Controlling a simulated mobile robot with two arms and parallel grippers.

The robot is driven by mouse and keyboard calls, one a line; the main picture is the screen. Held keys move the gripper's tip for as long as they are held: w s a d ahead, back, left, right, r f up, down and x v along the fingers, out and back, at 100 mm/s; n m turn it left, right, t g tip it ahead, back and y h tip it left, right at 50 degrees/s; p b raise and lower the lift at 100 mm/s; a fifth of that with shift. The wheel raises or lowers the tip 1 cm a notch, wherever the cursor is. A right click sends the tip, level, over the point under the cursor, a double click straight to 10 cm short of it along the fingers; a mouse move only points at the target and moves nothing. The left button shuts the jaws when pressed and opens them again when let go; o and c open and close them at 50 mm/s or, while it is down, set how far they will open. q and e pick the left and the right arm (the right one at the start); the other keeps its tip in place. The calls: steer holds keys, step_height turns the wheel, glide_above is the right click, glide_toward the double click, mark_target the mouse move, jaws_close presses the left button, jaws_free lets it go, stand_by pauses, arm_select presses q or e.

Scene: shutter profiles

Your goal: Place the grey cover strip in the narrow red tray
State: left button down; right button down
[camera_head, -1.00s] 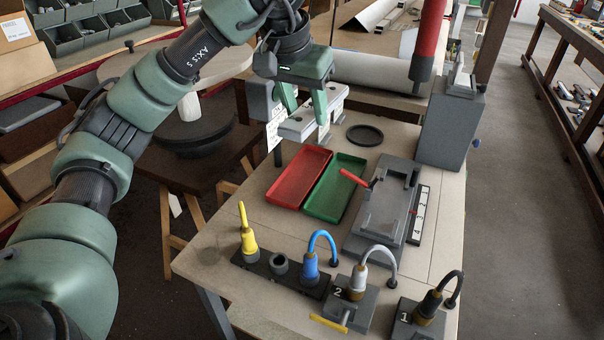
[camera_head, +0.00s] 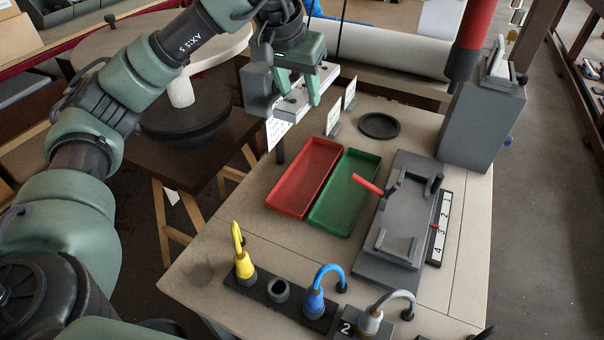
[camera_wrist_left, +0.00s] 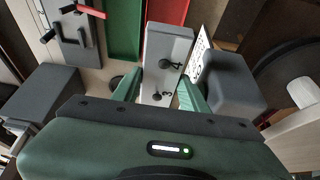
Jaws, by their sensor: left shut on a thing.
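My left gripper (camera_head: 299,96) is shut on the grey cover strip (camera_head: 325,77) and holds it above the far end of the trays. In the left wrist view, the light grey strip (camera_wrist_left: 168,45) sits between the green fingers of the gripper (camera_wrist_left: 162,92), with dark round spots on its face. The narrow red tray (camera_head: 305,178) lies on the table below and appears empty. Its red floor also shows beyond the strip in the left wrist view (camera_wrist_left: 167,12). My right gripper is not in view.
A green tray (camera_head: 345,190) lies right beside the red one. A grey fixture (camera_head: 405,215) with a red handle stands to its right. Small white cards stand behind the trays, near a black round dish (camera_head: 379,125). Yellow and blue hooked tools stand in front.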

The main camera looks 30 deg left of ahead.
arm_select(q)
glide_above(302, 184)
steer(key=s, duration=0.1)
step_height(302, 184, down, 19)
steer(key=shift+s+r+p, duration=0.1)
steer(key=shift+r+p, duration=0.1)
steer(key=shift+p, duration=0.1)
steer(key=shift+f, duration=0.45)
step_height(302, 184, down, 4)
steer(key=shift+r, duration=0.1)
steer(key=shift+f, duration=0.25)
steer(key=c, duration=1.1)
jaws_free()
steer(key=shift+o, duration=0.2)
steer(key=shift+r, duration=0.1)
